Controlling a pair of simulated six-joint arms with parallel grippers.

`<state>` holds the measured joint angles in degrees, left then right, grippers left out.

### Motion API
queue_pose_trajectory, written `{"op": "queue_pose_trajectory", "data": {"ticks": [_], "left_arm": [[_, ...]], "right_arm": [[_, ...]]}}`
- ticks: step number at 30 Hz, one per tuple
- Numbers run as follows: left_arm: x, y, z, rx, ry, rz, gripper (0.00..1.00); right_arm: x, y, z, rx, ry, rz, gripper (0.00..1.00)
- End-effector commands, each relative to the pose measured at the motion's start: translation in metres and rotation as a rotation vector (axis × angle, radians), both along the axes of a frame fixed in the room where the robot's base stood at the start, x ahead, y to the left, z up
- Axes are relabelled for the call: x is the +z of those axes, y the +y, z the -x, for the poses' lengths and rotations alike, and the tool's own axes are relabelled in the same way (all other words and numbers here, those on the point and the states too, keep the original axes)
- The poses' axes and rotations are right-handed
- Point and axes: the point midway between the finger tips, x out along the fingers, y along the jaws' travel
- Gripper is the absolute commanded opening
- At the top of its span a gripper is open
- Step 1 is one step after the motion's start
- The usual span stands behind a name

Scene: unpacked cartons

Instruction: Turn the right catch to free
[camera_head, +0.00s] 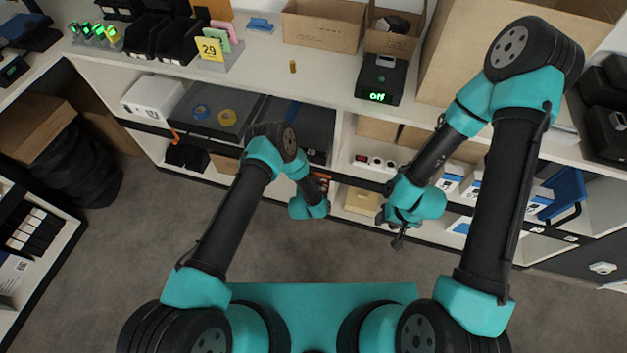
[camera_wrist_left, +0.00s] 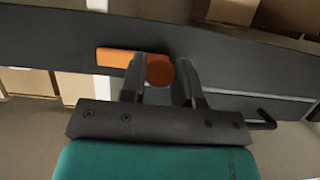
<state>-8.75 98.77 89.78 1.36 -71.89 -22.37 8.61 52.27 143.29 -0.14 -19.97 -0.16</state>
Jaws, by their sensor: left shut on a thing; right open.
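The right catch (camera_wrist_left: 118,57) is orange, with a bar and a round end, on a dark rail in the left wrist view. Its bar points left in that picture. My left gripper (camera_wrist_left: 160,88) has a finger on each side of the round end and is shut on it. In the head view, my left gripper (camera_head: 321,184) is at the shelf front, and the arm partly hides the catch. My right gripper (camera_head: 397,238) hangs open and empty in front of the shelves. Another orange catch (camera_head: 175,136) shows further left on the shelf front.
A dark lidded bin (camera_head: 213,110) with blue and yellow tape rolls is under the counter. A black scale (camera_head: 381,78) and open cartons (camera_head: 322,26) stand on the counter. A black handle (camera_wrist_left: 265,119) sticks out near my left gripper. The grey floor (camera_head: 150,235) in front is clear.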

Motion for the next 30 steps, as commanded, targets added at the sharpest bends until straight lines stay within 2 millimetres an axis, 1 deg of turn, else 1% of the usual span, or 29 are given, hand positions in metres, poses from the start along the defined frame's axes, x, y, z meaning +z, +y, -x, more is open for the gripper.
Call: {"op": "queue_pose_trajectory", "data": {"ticks": [2,3,10,18,22,26,30], "left_arm": [[0.0,0.0,0.0,0.001,-0.001,0.0,0.06],[0.0,0.0,0.0,0.001,-0.001,0.0,0.31],[0.0,0.0,0.0,0.0,0.0,0.001,0.53],[0.0,0.0,0.0,-0.001,0.0,0.001,0.54],[0.002,0.001,0.004,-0.001,0.0,0.001,0.54],[0.006,0.004,0.014,-0.001,0.001,0.001,0.54],[0.013,0.009,0.032,-0.001,0.003,0.001,0.54]], "right_arm": [[0.0,0.0,0.0,0.0,0.0,0.0,0.43],[0.0,0.0,0.0,0.0,0.0,0.0,0.43],[0.0,0.0,0.0,0.0,0.0,0.0,0.43],[0.0,0.0,0.0,0.0,0.0,0.0,0.43],[0.0,0.0,0.0,0.0,0.0,0.0,0.43],[0.0,0.0,0.0,0.0,0.0,0.0,0.43],[0.0,0.0,0.0,0.0,0.0,0.0,0.43]]}}
